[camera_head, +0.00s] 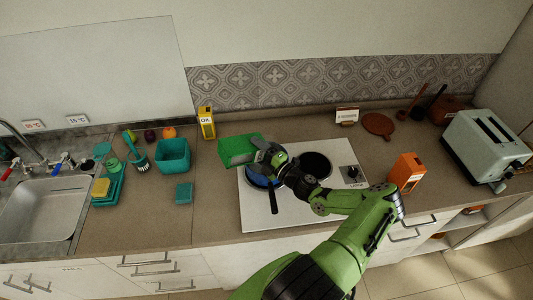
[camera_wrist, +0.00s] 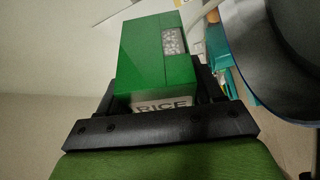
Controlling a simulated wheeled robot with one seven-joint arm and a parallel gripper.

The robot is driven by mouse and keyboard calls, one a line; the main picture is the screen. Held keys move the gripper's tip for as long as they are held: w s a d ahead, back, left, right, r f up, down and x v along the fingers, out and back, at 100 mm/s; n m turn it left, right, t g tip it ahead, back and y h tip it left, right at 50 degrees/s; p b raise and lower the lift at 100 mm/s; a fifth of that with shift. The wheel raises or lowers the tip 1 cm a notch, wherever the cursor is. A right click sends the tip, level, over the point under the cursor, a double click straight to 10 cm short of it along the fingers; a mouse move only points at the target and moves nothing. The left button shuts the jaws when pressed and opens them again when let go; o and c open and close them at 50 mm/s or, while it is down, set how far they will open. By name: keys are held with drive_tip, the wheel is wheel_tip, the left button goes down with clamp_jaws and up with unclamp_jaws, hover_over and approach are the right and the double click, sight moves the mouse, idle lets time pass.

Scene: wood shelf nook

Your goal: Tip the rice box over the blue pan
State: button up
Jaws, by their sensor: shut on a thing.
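The green rice box (camera_head: 238,150) is held in my gripper (camera_head: 266,155) above the cooktop's left side. It looks tipped onto its side in the head view. In the wrist view the rice box (camera_wrist: 158,55) sits between the two dark fingers, with part of its RICE label showing near the palm. The blue pan (camera_head: 257,181) is on the left burner, just below the box and gripper, which hide part of it. In the wrist view the pan (camera_wrist: 275,50) is at the right, beside the box. I cannot tell whether any rice is coming out.
A black pan (camera_head: 316,164) is on the cooktop (camera_head: 262,214) behind my arm. An orange box (camera_head: 406,173) and a toaster (camera_head: 487,147) stand to the right. A yellow oil box (camera_head: 207,123) and a teal bin (camera_head: 173,155) stand left. Counter between bin and cooktop is mostly clear.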

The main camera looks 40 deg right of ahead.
drive_tip(key=shift+d+r+m, duration=0.1)
drive_tip(key=shift+r+m, duration=0.15)
drive_tip(key=shift+m, duration=0.35)
idle(0.4)
idle(5.4)
drive_tip(key=shift+a+f+n, duration=0.2)
drive_tip(key=shift+a+n, duration=0.05)
drive_tip(key=shift+n, duration=0.45)
drive_tip(key=shift+d+f, duration=0.15)
drive_tip(key=shift+w+n, duration=0.1)
drive_tip(key=shift+n, duration=0.2)
drive_tip(key=shift+f+n+b, duration=0.1)
drive_tip(key=shift+n+b, duration=0.2)
drive_tip(key=f+n+g+b, duration=0.1)
drive_tip(key=b, duration=0.3)
drive_tip(key=shift+b, duration=0.3)
drive_tip(key=shift+f+n+b, duration=0.1)
drive_tip(key=shift+n+b, duration=0.2)
drive_tip(key=shift+b, duration=0.95)
